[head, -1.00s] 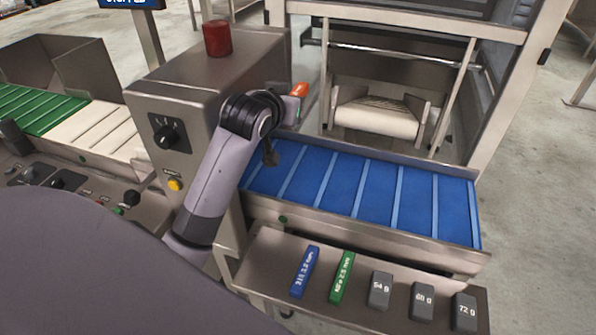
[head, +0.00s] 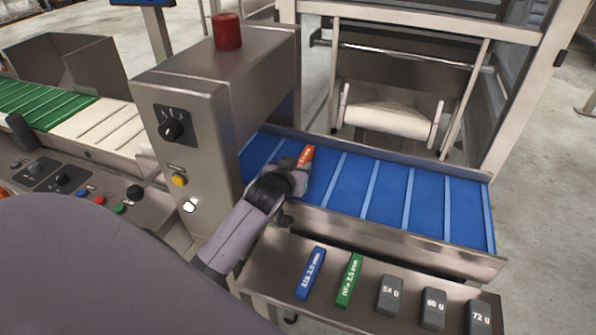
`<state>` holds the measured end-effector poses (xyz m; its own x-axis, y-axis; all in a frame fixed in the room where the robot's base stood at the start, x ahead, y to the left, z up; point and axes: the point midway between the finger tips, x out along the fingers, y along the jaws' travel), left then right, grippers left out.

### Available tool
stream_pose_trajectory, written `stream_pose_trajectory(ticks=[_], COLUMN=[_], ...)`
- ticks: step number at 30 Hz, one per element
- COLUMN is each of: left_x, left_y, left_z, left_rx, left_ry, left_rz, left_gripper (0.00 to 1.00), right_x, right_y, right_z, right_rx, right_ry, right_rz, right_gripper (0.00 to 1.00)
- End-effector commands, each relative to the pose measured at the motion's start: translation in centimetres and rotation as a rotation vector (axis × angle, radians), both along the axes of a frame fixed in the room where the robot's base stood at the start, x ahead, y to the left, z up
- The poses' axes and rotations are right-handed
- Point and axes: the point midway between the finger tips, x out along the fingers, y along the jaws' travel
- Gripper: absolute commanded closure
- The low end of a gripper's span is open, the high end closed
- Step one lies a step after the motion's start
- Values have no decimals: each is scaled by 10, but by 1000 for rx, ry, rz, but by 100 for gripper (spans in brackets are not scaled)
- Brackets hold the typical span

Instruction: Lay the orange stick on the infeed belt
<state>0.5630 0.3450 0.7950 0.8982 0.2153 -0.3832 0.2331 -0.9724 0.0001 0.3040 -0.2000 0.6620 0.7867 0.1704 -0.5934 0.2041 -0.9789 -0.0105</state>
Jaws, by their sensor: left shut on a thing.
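The orange stick (head: 306,156) shows beyond my left gripper, over the left part of the blue infeed belt (head: 382,200). My left gripper (head: 301,168) is shut on the stick; the arm and wrist hide the stick's near end and most of the fingers. The stick is low over the belt; I cannot tell whether it touches. The blue belt has lighter blue cross bars and metal side rails. My right gripper is not in view.
A metal cabinet (head: 215,110) with a red beacon (head: 227,32) stands left of the belt. A front shelf holds a blue stick (head: 311,273), a green stick (head: 349,280) and grey weights (head: 390,294). The belt's right part is clear.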

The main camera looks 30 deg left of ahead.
Motion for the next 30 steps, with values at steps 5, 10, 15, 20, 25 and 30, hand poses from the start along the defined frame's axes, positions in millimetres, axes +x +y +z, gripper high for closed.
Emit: stream_pose_trajectory(ticks=[5,10,15,20,25,30], left_x=[0,0,0,0,0,-9], left_y=[0,0,0,0,0,-2], left_z=[-5,-5,-8,-8,-6,-1], left_rx=[-1,0,0,0,0,0], left_ry=[-1,-1,-1,0,-1,0], left_rz=[0,0,0,0,0,-1], left_gripper=[99,99,46,43,43,43], right_x=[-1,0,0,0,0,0], right_y=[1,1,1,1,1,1], right_z=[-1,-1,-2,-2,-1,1], right_rx=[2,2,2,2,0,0], right_ry=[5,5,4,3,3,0], right_rz=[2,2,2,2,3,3], right_gripper=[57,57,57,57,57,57])
